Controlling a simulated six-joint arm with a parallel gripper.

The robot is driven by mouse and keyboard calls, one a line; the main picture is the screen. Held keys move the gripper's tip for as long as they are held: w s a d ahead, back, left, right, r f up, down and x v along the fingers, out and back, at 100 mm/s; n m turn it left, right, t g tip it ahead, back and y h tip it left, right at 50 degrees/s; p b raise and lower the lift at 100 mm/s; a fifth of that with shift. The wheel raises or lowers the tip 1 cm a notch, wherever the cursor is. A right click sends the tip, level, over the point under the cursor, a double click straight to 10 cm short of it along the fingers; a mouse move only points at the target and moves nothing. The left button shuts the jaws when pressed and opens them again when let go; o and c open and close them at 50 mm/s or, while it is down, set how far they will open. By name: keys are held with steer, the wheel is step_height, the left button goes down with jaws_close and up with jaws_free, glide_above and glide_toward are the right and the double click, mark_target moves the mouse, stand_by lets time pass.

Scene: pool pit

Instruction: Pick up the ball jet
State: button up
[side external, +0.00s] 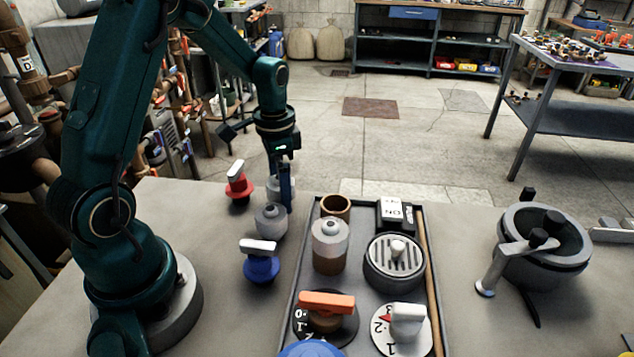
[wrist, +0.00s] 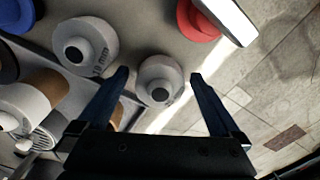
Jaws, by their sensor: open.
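One grey ball jet (side external: 273,187), a round fitting with a dark centre hole, stands on the bench, partly hidden behind my gripper (side external: 287,205) in the side view. In the wrist view this jet (wrist: 158,92) lies between the open fingertips of my gripper (wrist: 159,75), with a gap on each side. My fingers reach down close to it; I see no grip on it. A second, similar grey jet (side external: 271,221) stands just nearer the side camera, and it shows at upper left in the wrist view (wrist: 85,45). Which one the task means is not marked.
A red valve with white handle (side external: 238,182) stands behind left, a blue one (side external: 260,265) in front. The tray (side external: 428,260) to the right holds another jet on a brown base (side external: 330,240), a drain grate (side external: 393,268) and valves. A grey round pot (side external: 545,245) stands further right.

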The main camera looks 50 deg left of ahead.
steer(key=c, duration=1.4)
steer(key=shift+r, duration=0.1)
step_height(320, 180, up, 10)
steer(key=shift+f, duration=0.1)
